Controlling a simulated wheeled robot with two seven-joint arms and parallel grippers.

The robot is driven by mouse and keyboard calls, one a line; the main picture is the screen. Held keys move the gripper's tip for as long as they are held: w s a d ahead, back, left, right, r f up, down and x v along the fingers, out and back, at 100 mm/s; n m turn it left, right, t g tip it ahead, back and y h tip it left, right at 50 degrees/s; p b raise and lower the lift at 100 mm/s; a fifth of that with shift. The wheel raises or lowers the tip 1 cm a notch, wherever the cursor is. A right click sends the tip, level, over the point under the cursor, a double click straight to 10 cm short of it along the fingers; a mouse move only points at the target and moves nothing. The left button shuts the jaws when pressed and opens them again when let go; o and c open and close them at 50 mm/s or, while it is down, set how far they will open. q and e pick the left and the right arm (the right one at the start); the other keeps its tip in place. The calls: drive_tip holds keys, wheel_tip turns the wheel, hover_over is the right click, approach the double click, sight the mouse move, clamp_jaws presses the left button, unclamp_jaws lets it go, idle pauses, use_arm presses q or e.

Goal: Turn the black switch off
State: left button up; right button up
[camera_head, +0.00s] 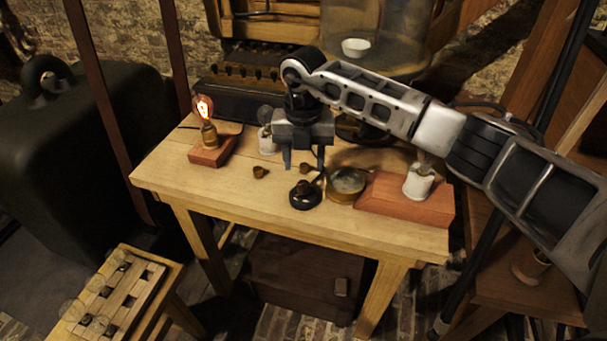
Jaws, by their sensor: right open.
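The black switch (305,196) is a round black base with a small knob on top, near the front middle of the wooden table. My right gripper (304,165) hangs just above and behind it, pointing down, with its two fingers apart and nothing between them. The fingertips look close to the switch, but I cannot tell whether they touch it. A bulb (204,107) on a red-brown block glows at the table's left. My left gripper is not in view.
A brass round dish (346,183) sits right beside the switch. A red-brown board (385,201) with a white socket (418,183) is at the table's right. The table's front left (185,178) is clear.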

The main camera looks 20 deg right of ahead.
sight(304, 183)
wheel_tip(304, 183, down, 6)
drive_tip(key=shift+r, duration=0.15)
drive_tip(key=c, duration=1)
